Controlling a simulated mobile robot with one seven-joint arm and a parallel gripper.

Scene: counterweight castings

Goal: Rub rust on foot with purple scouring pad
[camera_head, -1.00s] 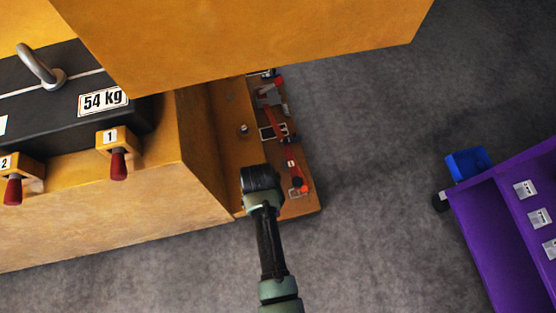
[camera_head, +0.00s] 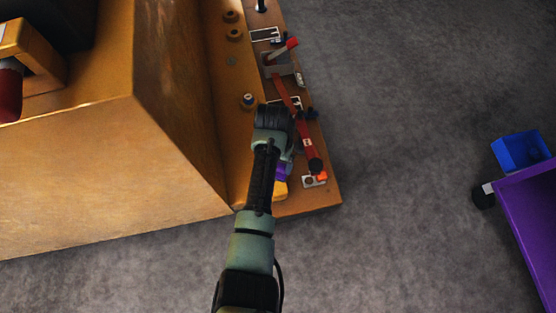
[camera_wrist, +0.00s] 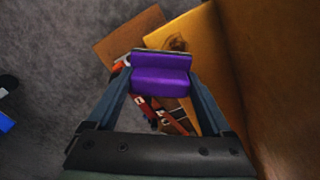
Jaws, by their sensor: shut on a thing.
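In the wrist view my gripper (camera_wrist: 160,78) is shut on the purple scouring pad (camera_wrist: 160,82), which sits between the two fingers. A dark brown rust patch (camera_wrist: 176,43) shows on the yellow foot (camera_wrist: 195,45), just beyond the pad's far edge. The pad hides part of the foot, and I cannot tell whether it touches it. In the head view a sliver of the purple pad (camera_head: 284,172) shows beside my wrist, above the foot (camera_head: 280,188). My wrist hides the fingertips and the rust there.
A red-handled lever clamp (camera_head: 292,105) and small fittings lie along the brown plate (camera_head: 318,196) beside the foot. The tall yellow casting wall (camera_head: 185,110) rises to the left. A purple cart (camera_head: 535,205) with a blue bin (camera_head: 522,150) stands at right. Grey floor between is clear.

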